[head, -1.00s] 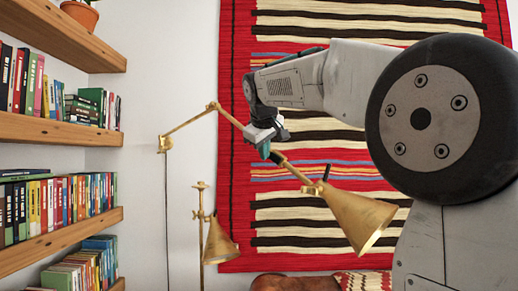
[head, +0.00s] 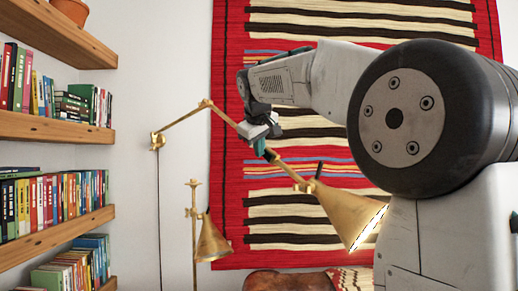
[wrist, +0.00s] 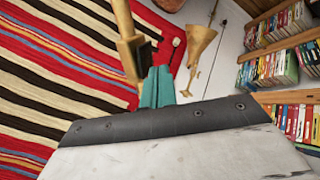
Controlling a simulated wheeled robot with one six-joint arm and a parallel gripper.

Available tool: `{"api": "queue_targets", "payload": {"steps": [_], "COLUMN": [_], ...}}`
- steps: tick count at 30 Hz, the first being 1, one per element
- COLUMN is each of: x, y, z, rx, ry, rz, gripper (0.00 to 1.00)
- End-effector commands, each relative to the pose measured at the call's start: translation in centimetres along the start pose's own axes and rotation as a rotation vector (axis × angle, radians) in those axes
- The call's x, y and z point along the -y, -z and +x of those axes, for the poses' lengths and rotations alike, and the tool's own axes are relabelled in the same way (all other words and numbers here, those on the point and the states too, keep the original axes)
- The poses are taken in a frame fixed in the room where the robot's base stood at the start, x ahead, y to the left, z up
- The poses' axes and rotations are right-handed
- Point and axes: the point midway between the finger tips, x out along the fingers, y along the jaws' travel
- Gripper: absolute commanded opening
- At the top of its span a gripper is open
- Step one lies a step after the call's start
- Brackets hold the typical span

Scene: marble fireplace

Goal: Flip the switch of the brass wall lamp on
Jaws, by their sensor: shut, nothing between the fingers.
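The brass wall lamp (head: 347,212) reaches from its wall mount over a jointed arm to a cone shade at lower right in the head view. A bright white, broken line edges the shade's mouth. A small dark lever (head: 319,169), seemingly its switch, stands up near the shade's neck. My gripper (head: 261,149) is shut and empty, its teal fingertips at the lamp's arm, left of the lever. In the wrist view the teal fingers (wrist: 158,88) overlap a brass part (wrist: 126,35) of the lamp; I cannot tell whether they touch. The switch is not clear there.
A second brass lamp (head: 211,243) stands lower left of my gripper. Wooden shelves with books (head: 55,203) line the left side. A striped red rug (head: 228,190) hangs on the wall behind the lamp. A brown leather piece (head: 290,281) is at the bottom.

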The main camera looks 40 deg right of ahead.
Motion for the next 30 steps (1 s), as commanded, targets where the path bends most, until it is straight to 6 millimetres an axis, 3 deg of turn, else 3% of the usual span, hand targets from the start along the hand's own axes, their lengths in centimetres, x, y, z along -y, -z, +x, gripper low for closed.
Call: {"api": "queue_targets", "payload": {"steps": [7,20,26,30], "x": [0.5,1.0,3.2,2.7], "y": [-0.9,-0.8,-0.5,-0.1], "z": [-0.2,-0.6,-2.2,-5.7], "rx": [0.000,-0.001,0.005,0.003], "ry": [0.000,0.000,-0.005,-0.008], "rz": [0.000,0.000,0.008,0.011], "gripper": [0.00,0.00,0.00,0.00]}}
